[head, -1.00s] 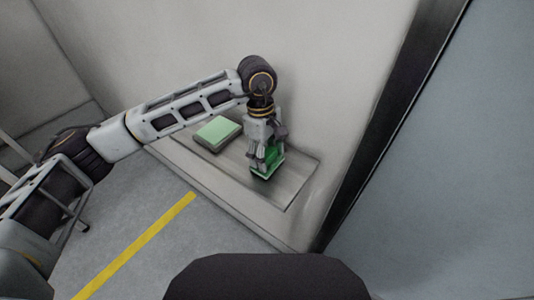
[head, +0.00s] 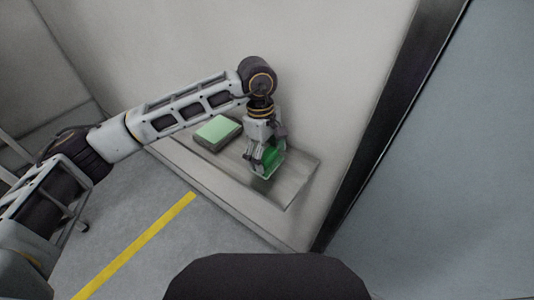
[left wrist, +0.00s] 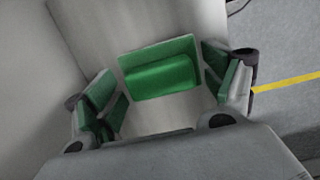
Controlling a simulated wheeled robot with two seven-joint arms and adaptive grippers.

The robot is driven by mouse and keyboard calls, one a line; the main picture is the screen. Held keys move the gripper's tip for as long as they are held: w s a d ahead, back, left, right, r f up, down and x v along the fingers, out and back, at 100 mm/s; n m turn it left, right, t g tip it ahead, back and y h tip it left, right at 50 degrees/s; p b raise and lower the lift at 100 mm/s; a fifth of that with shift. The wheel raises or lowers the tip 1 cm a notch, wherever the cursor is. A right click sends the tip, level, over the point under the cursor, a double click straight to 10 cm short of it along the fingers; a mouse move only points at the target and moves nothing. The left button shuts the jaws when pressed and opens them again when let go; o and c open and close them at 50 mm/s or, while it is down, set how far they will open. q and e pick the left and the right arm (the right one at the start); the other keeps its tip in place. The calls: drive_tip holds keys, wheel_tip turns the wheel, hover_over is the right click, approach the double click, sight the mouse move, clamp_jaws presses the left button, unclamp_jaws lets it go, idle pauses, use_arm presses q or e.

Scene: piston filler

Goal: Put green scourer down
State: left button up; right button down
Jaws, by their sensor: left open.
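The green scourer (head: 271,157) rests on the grey metal shelf (head: 296,184), partly hidden by my left gripper (head: 266,160) in the head view. In the left wrist view the scourer (left wrist: 160,76) lies between the two spread fingers of my left gripper (left wrist: 163,88), with a visible gap on each side. The fingers have green inner faces. The gripper is open, low over the shelf. My right gripper is not in view.
A pale green block on a darker base (head: 217,130) sits on the shelf left of the gripper. A light wall (head: 330,70) rises close behind the shelf. A dark upright post (head: 385,130) stands to the right. Yellow tape (head: 140,243) marks the floor.

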sight(267, 154)
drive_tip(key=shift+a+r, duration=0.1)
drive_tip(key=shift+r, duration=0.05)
use_arm(q)
drive_tip(key=shift+p, duration=0.6)
wheel_tip(267, 154, up, 4)
drive_tip(key=shift+a+f+b, duration=0.15)
drive_tip(key=shift+f+b, duration=0.05)
drive_tip(key=shift+b, duration=0.5)
drive_tip(key=r, duration=0.5)
drive_tip(key=shift+a+b, duration=0.25)
drive_tip(key=shift+b, duration=0.05)
drive_tip(key=r, duration=0.5)
drive_tip(key=shift+w+a, duration=0.15)
drive_tip(key=shift+a, duration=0.1)
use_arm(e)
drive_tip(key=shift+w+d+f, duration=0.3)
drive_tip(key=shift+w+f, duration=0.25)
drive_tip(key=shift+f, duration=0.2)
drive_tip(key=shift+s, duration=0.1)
